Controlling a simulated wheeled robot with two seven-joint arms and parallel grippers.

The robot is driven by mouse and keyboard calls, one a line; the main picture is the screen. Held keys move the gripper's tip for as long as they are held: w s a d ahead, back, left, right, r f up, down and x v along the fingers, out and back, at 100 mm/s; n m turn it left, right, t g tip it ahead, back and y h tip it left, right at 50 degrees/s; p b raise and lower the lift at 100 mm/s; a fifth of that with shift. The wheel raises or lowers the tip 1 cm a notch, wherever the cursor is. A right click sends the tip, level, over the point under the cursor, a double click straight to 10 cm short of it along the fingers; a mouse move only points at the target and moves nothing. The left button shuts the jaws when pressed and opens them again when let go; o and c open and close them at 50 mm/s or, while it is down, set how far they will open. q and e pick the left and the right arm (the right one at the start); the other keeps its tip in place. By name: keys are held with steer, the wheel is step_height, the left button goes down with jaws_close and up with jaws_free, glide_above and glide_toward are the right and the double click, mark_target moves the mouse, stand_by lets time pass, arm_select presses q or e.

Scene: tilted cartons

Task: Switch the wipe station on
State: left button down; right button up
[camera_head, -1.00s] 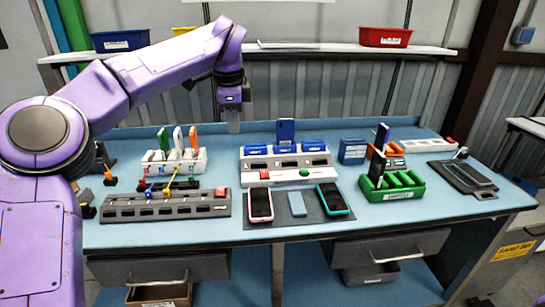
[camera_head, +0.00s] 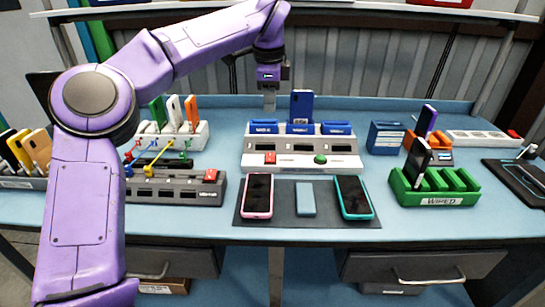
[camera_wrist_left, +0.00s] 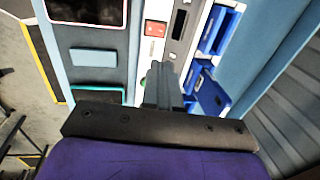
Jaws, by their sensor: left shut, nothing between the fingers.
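The white wipe station (camera_head: 302,146) stands on the blue bench behind the grey mat. Its front has a red button (camera_head: 270,158) at left and a round green button (camera_head: 320,159). Blue trays (camera_head: 264,128) sit along its back, and a blue phone (camera_head: 301,106) stands upright in the middle. My left gripper (camera_head: 269,101) hangs shut and empty, pointing down, above and behind the station's left part. In the left wrist view the shut fingers (camera_wrist_left: 163,85) overlap the station, with the red button (camera_wrist_left: 155,28) beyond them. The green button is mostly hidden there. My right gripper is not seen.
The grey mat (camera_head: 233,213) holds a pink phone (camera_head: 257,196), a blue-grey block (camera_head: 306,199) and a teal phone (camera_head: 353,197). A grey station with a red button (camera_head: 211,176) is at left. A green rack (camera_head: 437,191) holding a dark phone is at right.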

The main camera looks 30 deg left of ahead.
mark_target(271, 154)
arm_select(q)
steer(key=shift+w+f, duration=0.25)
steer(key=shift+f, duration=0.5)
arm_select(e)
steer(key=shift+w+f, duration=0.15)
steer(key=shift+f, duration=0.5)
arm_select(q)
steer(key=shift+s+r, duration=0.1)
steer(key=shift+s, duration=0.1)
steer(key=f, duration=0.4)
steer(key=w+f, duration=0.1)
steer(key=f, duration=0.4)
steer(key=w+a+f, duration=0.1)
steer(key=f, duration=0.4)
steer(key=shift+w+a+p, duration=0.1)
steer(key=shift+p, duration=0.3)
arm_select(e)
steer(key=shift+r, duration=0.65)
